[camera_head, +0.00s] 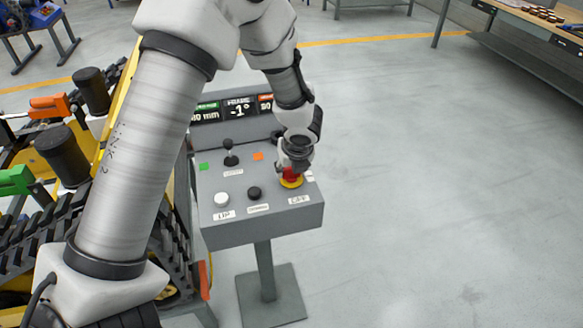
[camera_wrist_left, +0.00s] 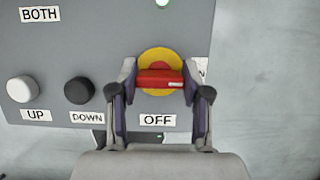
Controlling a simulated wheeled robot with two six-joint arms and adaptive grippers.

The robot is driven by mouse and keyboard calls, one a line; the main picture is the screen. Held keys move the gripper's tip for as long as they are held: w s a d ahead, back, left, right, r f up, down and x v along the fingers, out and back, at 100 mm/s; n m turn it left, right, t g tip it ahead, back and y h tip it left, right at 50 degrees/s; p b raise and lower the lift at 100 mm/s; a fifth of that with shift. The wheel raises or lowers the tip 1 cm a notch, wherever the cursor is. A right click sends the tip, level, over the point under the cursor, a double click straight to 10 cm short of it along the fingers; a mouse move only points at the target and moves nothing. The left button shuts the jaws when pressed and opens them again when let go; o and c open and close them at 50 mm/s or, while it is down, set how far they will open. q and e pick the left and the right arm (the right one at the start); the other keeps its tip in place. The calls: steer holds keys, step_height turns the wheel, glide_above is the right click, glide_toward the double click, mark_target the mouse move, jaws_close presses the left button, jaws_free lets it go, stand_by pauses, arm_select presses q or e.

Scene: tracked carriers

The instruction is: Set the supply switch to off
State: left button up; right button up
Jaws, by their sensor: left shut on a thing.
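The supply switch is a red handle (camera_head: 290,174) on a yellow disc (camera_head: 292,184) at the right of the grey control panel (camera_head: 262,217). In the left wrist view the red handle (camera_wrist_left: 158,79) lies crosswise, with its white mark at the right end. That end faces a label (camera_wrist_left: 202,70) mostly hidden by a finger, with only an "N" showing. The "OFF" label (camera_wrist_left: 157,120) is below the yellow disc (camera_wrist_left: 158,57). My left gripper (camera_wrist_left: 159,88) is shut on the handle, one finger at each end. My right gripper is not in view.
A white "UP" button (camera_wrist_left: 22,88) and a black "DOWN" button (camera_wrist_left: 79,90) are left of the switch. A small black lever (camera_head: 230,152) stands farther back on the panel. A yellow-framed tracked machine (camera_head: 110,110) is at left. The floor at right is clear.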

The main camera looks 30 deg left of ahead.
arm_select(q)
steer(key=n+p, duration=0.1)
steer(key=n, duration=0.1)
steer(key=n+g+p, duration=0.1)
steer(key=n+p, duration=0.1)
steer(key=shift+r+g+y+p, duration=0.15)
steer(key=shift+g+y+p, duration=0.15)
steer(key=shift+y, duration=0.1)
steer(key=n+g+p, duration=0.1)
steer(key=n+p, duration=0.1)
steer(key=n, duration=0.2)
steer(key=shift+n+g+p, duration=0.3)
steer(key=shift+g+p, duration=0.05)
steer(key=shift+g, duration=0.05)
steer(key=n, duration=0.2)
steer(key=n+g+p, duration=0.1)
steer(key=shift+f+n, duration=0.2)
steer(key=shift+n, duration=0.2)
steer(key=n+g+h, duration=0.1)
steer(key=n+g, duration=0.1)
steer(key=n, duration=0.3)
steer(key=shift+s+f+n, duration=0.1)
steer(key=shift+n, duration=0.2)
steer(key=o, duration=1.2)
steer(key=shift+c, duration=0.2)
